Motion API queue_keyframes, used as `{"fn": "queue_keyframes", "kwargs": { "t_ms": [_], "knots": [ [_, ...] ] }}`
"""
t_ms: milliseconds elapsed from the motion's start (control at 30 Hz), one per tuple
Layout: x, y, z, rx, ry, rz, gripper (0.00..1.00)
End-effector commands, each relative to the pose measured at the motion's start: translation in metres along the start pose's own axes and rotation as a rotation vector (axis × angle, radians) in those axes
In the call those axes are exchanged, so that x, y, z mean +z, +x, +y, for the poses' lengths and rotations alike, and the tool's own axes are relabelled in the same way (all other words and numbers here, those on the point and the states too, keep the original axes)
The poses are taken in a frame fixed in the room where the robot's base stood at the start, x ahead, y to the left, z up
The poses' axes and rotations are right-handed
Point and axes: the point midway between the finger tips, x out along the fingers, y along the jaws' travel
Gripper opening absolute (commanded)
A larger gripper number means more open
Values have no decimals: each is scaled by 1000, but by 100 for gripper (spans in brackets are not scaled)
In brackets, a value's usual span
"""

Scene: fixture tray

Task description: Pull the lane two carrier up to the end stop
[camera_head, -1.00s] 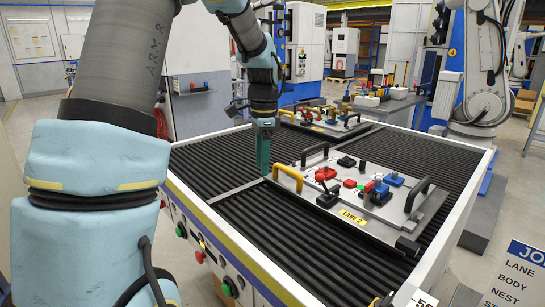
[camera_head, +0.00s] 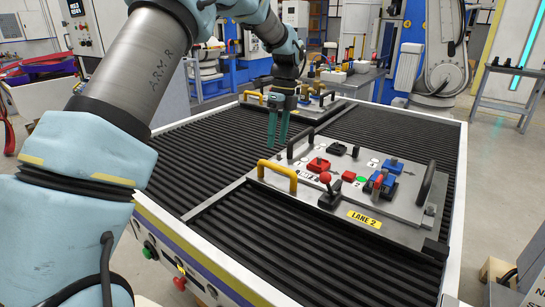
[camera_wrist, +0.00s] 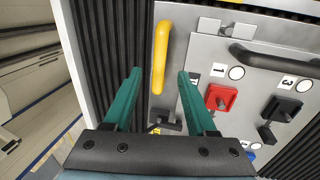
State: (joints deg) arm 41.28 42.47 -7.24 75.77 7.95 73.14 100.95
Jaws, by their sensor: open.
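The lane two carrier (camera_head: 395,220) is a grey plate on the black rollers, with a yellow "LANE 2" label (camera_head: 363,218). A yellow handle (camera_head: 277,175) is at its left end. My gripper (camera_head: 277,146) is open and empty, fingers pointing down, above and apart from this handle. In the wrist view, the yellow handle (camera_wrist: 161,57) shows ahead, lined up between my green fingertips (camera_wrist: 159,72). The plate carries red, black and blue clamps; a red one (camera_wrist: 221,97) is right of my fingers. I cannot tell which part is the end stop.
A black handle (camera_head: 300,140) rises at the carrier's back left, another (camera_head: 426,184) at its right. A second carrier (camera_head: 305,107) stands farther back. A grey bar (camera_head: 215,201) crosses the rollers. Bare rollers (camera_head: 190,150) lie to the left. The table has a white rim (camera_head: 455,200).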

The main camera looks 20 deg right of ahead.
Motion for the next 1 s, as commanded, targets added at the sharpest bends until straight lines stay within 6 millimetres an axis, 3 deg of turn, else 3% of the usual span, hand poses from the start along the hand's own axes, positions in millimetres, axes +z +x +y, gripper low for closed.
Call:
{"fn": "queue_keyframes", "kwargs": {
  "t_ms": [200, 400, 767, 1000],
  "knots": [
    [-1, 39, 2, 4, -1, 1, 57],
    [0, 63, 1, 1, -1, 1, 57],
    [0, 70, 0, -1, -2, 1, 57],
    [0, 70, 0, -1, -2, 1, 33]
  ]
}}
